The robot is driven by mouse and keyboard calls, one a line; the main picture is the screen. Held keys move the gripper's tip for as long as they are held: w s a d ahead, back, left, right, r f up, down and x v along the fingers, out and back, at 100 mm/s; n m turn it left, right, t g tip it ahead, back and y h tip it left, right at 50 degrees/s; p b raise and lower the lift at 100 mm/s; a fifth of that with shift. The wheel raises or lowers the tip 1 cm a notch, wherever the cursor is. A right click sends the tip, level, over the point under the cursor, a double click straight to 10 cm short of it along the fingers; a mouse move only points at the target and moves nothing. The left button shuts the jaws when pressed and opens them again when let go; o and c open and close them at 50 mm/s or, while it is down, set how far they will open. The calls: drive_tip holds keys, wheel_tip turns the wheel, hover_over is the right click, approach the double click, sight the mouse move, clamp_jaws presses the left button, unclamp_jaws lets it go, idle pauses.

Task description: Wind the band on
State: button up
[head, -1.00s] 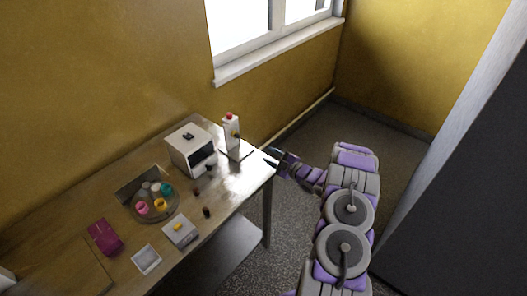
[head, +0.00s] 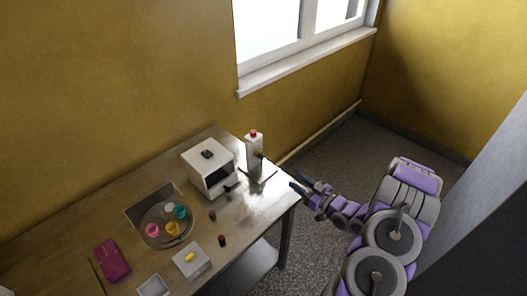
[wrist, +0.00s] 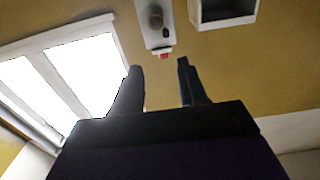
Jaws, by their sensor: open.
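A white upright device (head: 254,152) with a red button on top and a dark knob on its side stands near the table's right end. In the wrist view the device (wrist: 154,35) appears upside down, ahead of my fingers, with its round brownish knob facing me. My gripper (head: 300,186) is open and empty at the table's right edge, apart from the device. In the wrist view my gripper's two dark fingers (wrist: 162,75) are spread with a gap between them. A white box with a dark front opening (head: 208,168) stands left of the device. I cannot make out a band.
The wooden table (head: 80,235) also bears a round tray (head: 150,241) with coloured cups, a white block with a yellow piece (head: 192,260), a magenta item (head: 112,260) and small dark pieces (head: 222,240). A window (head: 285,40) is behind. Floor right of the table is clear.

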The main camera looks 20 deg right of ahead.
approach(257, 156)
drive_tip(key=d, duration=0.2)
drive_tip(key=shift+m, duration=0.3)
drive_tip(key=w+a, duration=0.2)
drive_tip(key=w+a+b, duration=0.1)
drive_tip(key=w+a, duration=0.1)
drive_tip(key=w, duration=0.1)
drive_tip(key=shift+w, duration=0.15)
drive_tip(key=shift+w+d+f, duration=0.15)
drive_tip(key=shift+w+d, duration=0.4)
drive_tip(key=shift+w, duration=0.25)
drive_tip(key=shift+a, duration=0.6)
drive_tip(key=c, duration=0.5)
drive_tip(key=shift+d, duration=0.2)
clamp_jaws()
